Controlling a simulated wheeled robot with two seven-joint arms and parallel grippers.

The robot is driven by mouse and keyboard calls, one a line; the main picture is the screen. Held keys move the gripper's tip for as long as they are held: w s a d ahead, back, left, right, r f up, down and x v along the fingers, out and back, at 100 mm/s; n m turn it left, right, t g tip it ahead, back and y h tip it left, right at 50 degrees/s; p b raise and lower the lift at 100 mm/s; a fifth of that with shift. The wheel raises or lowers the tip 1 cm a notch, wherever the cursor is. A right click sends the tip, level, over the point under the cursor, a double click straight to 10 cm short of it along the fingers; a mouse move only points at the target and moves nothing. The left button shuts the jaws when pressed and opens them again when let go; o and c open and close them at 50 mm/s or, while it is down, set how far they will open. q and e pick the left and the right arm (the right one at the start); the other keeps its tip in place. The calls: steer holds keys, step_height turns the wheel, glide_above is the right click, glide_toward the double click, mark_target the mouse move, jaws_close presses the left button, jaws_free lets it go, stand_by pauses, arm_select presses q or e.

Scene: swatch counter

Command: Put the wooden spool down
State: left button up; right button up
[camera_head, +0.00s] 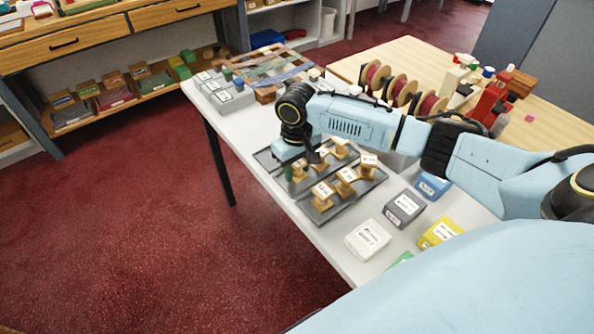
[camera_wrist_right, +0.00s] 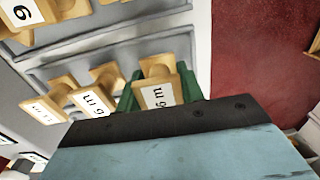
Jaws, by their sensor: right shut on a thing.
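The held spool is partly hidden by my arm in the head view (camera_head: 300,172). It is at or just above the tray, in line with other spools; I cannot tell whether it touches. Several similar wooden spools (camera_head: 346,180) stand in the trays. My left gripper is not in view.
Labelled boxes stand right of the trays: white (camera_head: 367,240), grey (camera_head: 404,207), yellow (camera_head: 440,232) and blue (camera_head: 432,186). Grey boxes (camera_head: 228,95) and a patchwork of swatches (camera_head: 268,66) lie at the back. Large red reels (camera_head: 375,76) stand on a wooden table behind my arm.

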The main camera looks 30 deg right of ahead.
steer(key=shift+f, duration=0.45)
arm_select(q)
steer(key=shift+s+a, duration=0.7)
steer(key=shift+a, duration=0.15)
arm_select(e)
steer(key=o, duration=0.7)
step_height(320, 180, up, 12)
steer(key=shift+f+p, duration=0.2)
steer(key=shift+p, duration=0.95)
steer(key=shift+r, duration=0.3)
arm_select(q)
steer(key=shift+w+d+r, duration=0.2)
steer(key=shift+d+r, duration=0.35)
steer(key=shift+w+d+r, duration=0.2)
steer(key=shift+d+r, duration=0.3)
